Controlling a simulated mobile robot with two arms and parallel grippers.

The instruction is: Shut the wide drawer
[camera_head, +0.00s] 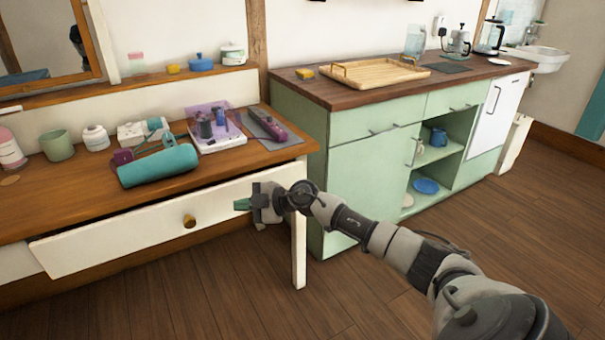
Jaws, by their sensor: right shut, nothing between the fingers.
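The wide drawer (130,231) is a white front with one round brass knob (189,221), under the wooden tabletop at the left. It stands a little open, with a dark gap under the tabletop edge. My right gripper (243,205) is at the right end of the drawer front, close to it, with its fingers pointing left. It is shut and empty. I cannot tell whether it touches the drawer front. My left gripper is not in view.
The wooden tabletop (55,200) holds a teal roll (158,166), a white box and several jars. A white table leg (299,250) stands beside my right gripper. A green cabinet (365,185) is to the right. The wooden floor in front is clear.

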